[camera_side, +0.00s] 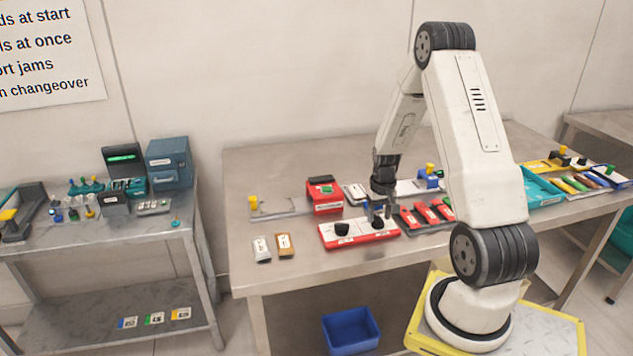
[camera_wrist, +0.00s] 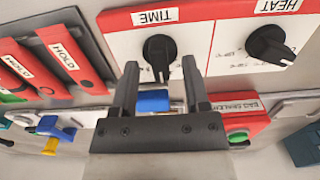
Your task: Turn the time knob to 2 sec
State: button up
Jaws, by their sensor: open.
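The red and white control panel (camera_side: 358,234) lies on the table and carries two black knobs. In the wrist view its lettering is upside down. The TIME knob (camera_wrist: 159,50) has its pointer end toward the bottom of the picture; the scale around it is too small to read. The HEAT knob (camera_wrist: 268,43) points to the lower right. In the side view the TIME knob (camera_side: 377,222) is the right one. My gripper (camera_side: 378,211) is open just over it. In the wrist view my fingertips (camera_wrist: 159,66) lie on either side of the TIME knob, apparently not touching it.
Several red HOLD tags (camera_wrist: 67,58) lie right beside the panel in the side view. A red sealer box (camera_side: 325,197) with a green button stands behind it. Two small packets (camera_side: 284,244) lie at its left. The table front (camera_side: 330,266) is clear.

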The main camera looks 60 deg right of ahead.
aim_at(378, 218)
jog(key=shift+r, duration=3.65)
jog(key=w+a+r+n+t, duration=0.1)
jog(key=w+a+n, duration=0.15)
jog(key=a, duration=0.65)
jog(key=w+a+r+n, duration=0.2)
jog(key=w+a, duration=0.1)
jog(key=a, duration=0.5)
jog(key=s+a+n, duration=0.2)
jog(key=a, duration=0.5)
jog(key=s+a+r+n+t, duration=0.1)
jog(key=a+n, duration=0.1)
jog(key=a, duration=0.6)
jog(key=shift+s+t, duration=0.3)
jog(key=shift+s, duration=0.05)
jog(key=shift+d+n, duration=0.1)
jog(key=shift+n, duration=0.15)
